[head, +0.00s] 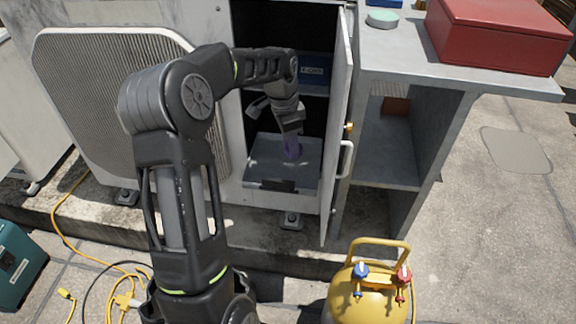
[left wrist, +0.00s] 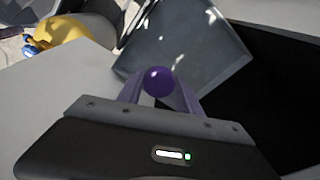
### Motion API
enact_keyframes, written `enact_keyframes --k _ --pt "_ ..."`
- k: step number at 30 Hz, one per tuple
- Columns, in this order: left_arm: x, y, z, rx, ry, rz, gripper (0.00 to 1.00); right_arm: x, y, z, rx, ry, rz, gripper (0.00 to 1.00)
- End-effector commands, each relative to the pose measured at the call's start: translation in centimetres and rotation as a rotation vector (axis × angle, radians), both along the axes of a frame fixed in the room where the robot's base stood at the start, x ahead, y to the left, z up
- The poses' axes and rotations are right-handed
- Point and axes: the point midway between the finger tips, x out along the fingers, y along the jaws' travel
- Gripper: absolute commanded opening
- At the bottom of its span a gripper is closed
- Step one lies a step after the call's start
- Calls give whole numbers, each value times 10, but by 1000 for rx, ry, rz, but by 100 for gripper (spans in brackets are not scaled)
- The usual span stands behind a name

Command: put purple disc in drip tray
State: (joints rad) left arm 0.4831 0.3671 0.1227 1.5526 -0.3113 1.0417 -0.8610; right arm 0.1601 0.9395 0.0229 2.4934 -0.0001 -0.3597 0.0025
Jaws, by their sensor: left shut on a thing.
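The purple disc (left wrist: 159,81) is between the fingertips of my left gripper (left wrist: 160,88) and looks like a round purple shape there. In the head view my left gripper (head: 291,146) is inside the open cabinet, and the disc can hardly be told from the purplish fingers. The left gripper is shut on the disc. The grey drip tray (head: 262,157) lies at the bottom of the cabinet, below the gripper. In the left wrist view the tray (left wrist: 190,45) shows beyond the fingertips. I cannot tell how high the disc is above it. My right gripper is not in view.
The open cabinet door (head: 338,130) stands close to the right of my left gripper. A shelf (head: 312,88) crosses the cabinet above. A red box (head: 497,36) and a turquoise round item (head: 382,18) sit on the right bench. A yellow tank (head: 369,297) stands in front.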

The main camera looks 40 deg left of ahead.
Motion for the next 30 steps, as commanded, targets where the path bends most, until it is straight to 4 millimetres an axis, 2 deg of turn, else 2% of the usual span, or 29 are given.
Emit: enact_keyframes --k 1,4,16,24,30 --pt "-1 -1 -13 -2 3 0 2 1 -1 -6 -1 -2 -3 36" --pt "0 -1 -27 -2 1 0 2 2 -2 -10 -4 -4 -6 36" --pt "0 0 -34 -1 1 0 2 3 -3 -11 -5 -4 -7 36" --pt "-1 0 -74 -1 3 0 2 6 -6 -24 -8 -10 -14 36" --pt "0 0 -82 -1 -1 0 2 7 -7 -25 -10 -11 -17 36"
